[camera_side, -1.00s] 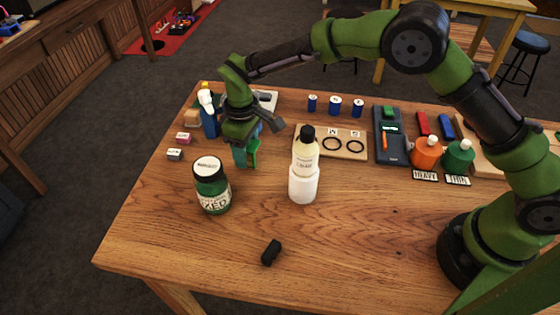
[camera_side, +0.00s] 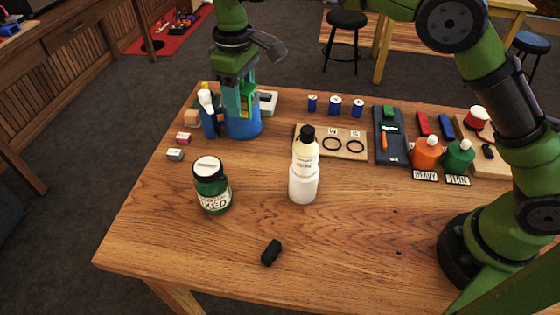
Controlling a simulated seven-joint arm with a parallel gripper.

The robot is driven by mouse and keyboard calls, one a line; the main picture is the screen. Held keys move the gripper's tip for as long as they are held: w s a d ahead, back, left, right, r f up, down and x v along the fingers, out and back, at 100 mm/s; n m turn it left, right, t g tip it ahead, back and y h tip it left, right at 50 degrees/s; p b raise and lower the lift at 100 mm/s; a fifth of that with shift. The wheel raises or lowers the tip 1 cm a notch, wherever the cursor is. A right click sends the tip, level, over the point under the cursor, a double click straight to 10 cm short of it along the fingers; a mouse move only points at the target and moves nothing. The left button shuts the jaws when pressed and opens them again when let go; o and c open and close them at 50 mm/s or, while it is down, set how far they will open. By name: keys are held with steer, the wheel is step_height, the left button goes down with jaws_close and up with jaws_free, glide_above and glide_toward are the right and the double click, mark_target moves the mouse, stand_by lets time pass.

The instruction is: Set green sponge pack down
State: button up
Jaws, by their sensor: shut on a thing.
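My gripper (camera_side: 241,92) points down at the back left of the table, shut on a small green sponge pack (camera_side: 244,100). The fingers mostly cover the pack, so only a narrow strip of it shows. Directly below is a round blue tub (camera_side: 243,126) standing on the table. The fingertips and the pack's lower end are at the tub's top; I cannot tell whether they are inside it or just behind or above its rim.
A blue bottle with a white top (camera_side: 208,113) stands close left of the tub. A green jar (camera_side: 211,188) and a white bottle (camera_side: 304,172) stand nearer the front. A wooden ring board (camera_side: 343,155) lies right.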

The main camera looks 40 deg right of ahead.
steer(key=s+d+n, duration=0.2)
steer(key=s+n, duration=0.4)
steer(key=s, duration=0.8)
steer(key=s+d+n, duration=0.2)
steer(key=s+n, duration=0.4)
steer(key=s, duration=0.7)
steer(key=shift+m, duration=0.3)
step_height(320, 180, down, 11)
steer(key=shift+d, duration=0.1)
steer(key=shift+f, duration=1.95)
steer(key=shift+f, duration=0.1)
steer(key=o, duration=0.6)
steer(key=shift+f, duration=0.1)
steer(key=o, duration=0.4)
